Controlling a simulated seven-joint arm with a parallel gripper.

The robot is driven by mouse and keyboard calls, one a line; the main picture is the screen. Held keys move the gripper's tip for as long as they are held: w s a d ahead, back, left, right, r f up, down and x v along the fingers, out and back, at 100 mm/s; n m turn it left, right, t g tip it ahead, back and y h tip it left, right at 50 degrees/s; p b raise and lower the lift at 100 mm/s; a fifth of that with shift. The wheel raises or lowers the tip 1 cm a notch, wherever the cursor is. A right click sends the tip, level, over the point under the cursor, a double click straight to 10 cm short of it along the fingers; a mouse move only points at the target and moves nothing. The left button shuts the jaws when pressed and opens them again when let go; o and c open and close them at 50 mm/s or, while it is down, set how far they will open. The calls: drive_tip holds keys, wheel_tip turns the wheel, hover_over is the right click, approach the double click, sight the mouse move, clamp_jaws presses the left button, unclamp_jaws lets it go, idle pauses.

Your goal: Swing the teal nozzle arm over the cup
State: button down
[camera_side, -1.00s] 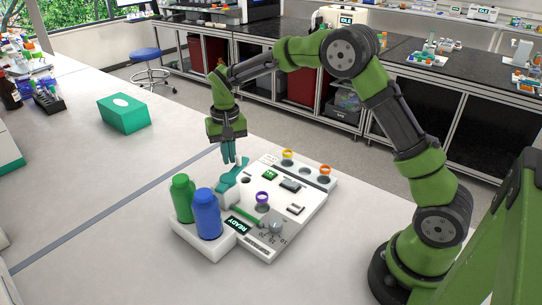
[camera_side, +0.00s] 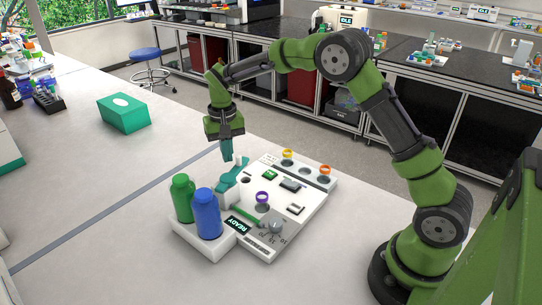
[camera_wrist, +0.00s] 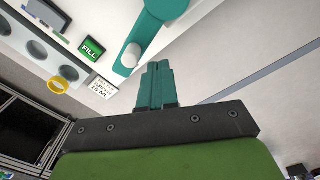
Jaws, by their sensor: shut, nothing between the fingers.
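The teal nozzle arm (camera_side: 230,180) lies across the far-left part of the white dispenser, behind the bottles. The wrist view shows one rounded end of the teal nozzle arm (camera_wrist: 146,38) with a short white peg on it. My gripper (camera_side: 228,159) points down just above the nozzle arm's far end; its fingers are together and hold nothing. In the wrist view my gripper's fingertips (camera_wrist: 157,66) are close to the peg; I cannot tell whether they touch. A purple-rimmed cup (camera_side: 262,198) stands on the dispenser, to the right of the nozzle arm, which is not over it.
A green bottle (camera_side: 183,199) and a blue bottle (camera_side: 207,215) stand at the dispenser's front left. Yellow (camera_side: 287,153) and orange (camera_side: 324,170) rings sit along its back. A green FILL button (camera_wrist: 90,49) shows. A teal box (camera_side: 124,113) lies farther left. The bench between is clear.

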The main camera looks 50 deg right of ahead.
sight(238, 156)
drive_tip(key=shift+a+r, duration=0.1)
drive_tip(key=shift+r, duration=2.75)
drive_tip(key=c, duration=1.8)
unclamp_jaws()
drive_tip(key=o, duration=0.7)
drive_tip(key=s+d+r, duration=0.1)
drive_tip(key=s+r, duration=0.2)
drive_tip(key=r, duration=0.8)
drive_tip(key=shift+s, duration=0.2)
wheel_tip(238, 156, down, 16)
drive_tip(key=shift+f, duration=0.25)
drive_tip(key=shift+c, duration=0.2)
clamp_jaws()
